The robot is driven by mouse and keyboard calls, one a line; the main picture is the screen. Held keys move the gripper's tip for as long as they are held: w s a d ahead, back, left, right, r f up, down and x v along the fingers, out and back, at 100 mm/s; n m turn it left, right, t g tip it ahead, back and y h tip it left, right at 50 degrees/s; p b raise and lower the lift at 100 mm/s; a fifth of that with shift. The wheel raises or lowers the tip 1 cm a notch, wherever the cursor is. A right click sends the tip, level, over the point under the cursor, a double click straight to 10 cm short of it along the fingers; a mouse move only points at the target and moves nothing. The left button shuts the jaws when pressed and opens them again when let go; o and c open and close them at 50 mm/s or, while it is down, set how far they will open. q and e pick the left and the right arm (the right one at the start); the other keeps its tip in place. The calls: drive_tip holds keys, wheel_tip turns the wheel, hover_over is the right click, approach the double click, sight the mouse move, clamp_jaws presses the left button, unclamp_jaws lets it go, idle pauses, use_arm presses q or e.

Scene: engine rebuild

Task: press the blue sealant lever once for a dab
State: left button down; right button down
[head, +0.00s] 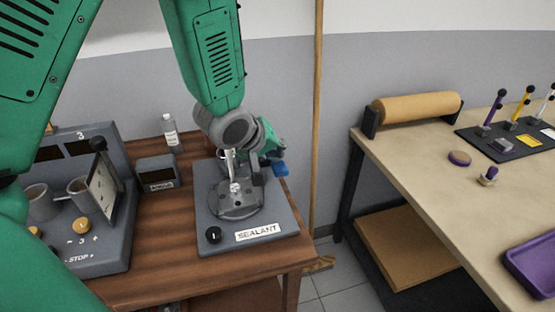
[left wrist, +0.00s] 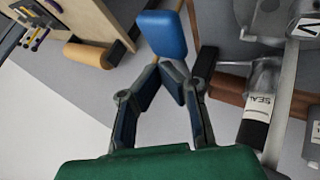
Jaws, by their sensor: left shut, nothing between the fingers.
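The blue sealant lever (head: 281,170) sticks out at the right side of the grey sealant station (head: 276,222), whose front label reads SEALANT. In the left wrist view the lever's blue paddle (left wrist: 162,34) is just beyond my fingertips. My left gripper (head: 260,172) is beside the lever, over the station's right rear part. In the left wrist view its fingers (left wrist: 163,70) are closed together and empty. I cannot tell whether the tips touch the paddle. My arm hides part of the dispenser. My right gripper is not in view.
A machine with a STOP label (head: 70,240) and a small grey box (head: 157,173) stand left of the station. A white bottle (head: 170,134) stands behind. A wooden pole (head: 316,120) rises to the right. A beige table (head: 420,190) with a purple tray (head: 518,262) is farther right.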

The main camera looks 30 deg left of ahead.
use_arm(q)
drive_tip(key=shift+s+d+f+b, duration=0.15)
drive_tip(key=shift+f+b, duration=0.55)
drive_tip(key=shift+f, duration=0.45)
idle(0.6)
drive_tip(key=shift+r, duration=0.1)
idle(0.5)
drive_tip(key=shift+r+p, duration=1.8)
drive_tip(key=shift+p, duration=0.1)
drive_tip(key=r+p, duration=0.5)
drive_tip(key=shift+w+a+r, duration=0.1)
drive_tip(key=shift+w+a, duration=0.2)
